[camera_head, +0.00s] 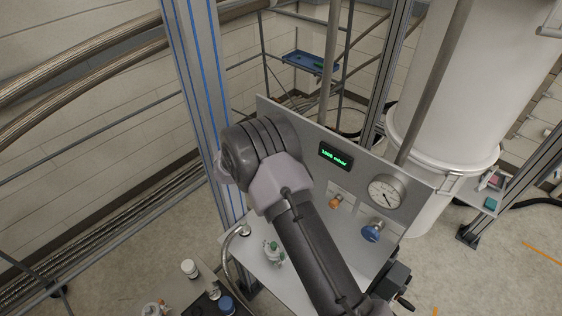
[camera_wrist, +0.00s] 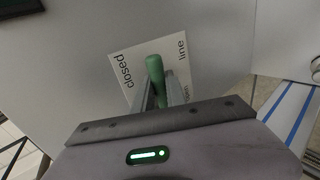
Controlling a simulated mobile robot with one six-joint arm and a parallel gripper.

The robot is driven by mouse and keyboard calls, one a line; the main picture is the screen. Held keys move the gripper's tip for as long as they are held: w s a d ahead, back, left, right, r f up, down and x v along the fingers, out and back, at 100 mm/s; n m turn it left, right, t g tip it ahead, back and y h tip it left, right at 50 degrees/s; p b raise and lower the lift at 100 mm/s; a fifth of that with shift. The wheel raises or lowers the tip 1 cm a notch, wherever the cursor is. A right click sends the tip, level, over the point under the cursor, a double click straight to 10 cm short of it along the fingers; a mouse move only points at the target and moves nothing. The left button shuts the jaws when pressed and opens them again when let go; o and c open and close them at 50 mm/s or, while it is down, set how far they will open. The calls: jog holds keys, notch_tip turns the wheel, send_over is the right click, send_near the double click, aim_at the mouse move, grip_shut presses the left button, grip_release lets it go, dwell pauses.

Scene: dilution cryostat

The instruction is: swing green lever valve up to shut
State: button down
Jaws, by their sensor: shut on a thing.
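The green lever (camera_wrist: 155,72) stands in the wrist view in front of a white label plate (camera_wrist: 128,60) on a grey panel. The plate reads "closed" at left, "line" at right and, partly covered, "open" at lower right. My gripper (camera_wrist: 160,92) is shut on the green lever, one finger on each side, with the lever's rounded end showing beyond them. The lever's lower part is hidden by the gripper. In the head view my arm hides the lever and my gripper.
The grey panel (camera_head: 320,192) carries a green display (camera_head: 336,156), a round gauge (camera_head: 387,192), an orange knob (camera_head: 335,201) and a blue knob (camera_head: 372,232). A blue-striped post (camera_head: 197,90) stands close left; a white vessel (camera_head: 450,90) stands right.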

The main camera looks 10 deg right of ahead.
jog(key=shift+r, duration=0.15)
dwell(0.4)
jog(key=c, duration=1.4)
grip_release()
jog(key=shift+o, duration=0.2)
jog(key=b+v, duration=0.2)
jog(key=v, duration=1.5)
jog(key=shift+a, duration=0.3)
jog(key=shift+w+b, duration=0.1)
jog(key=shift+b, duration=0.3)
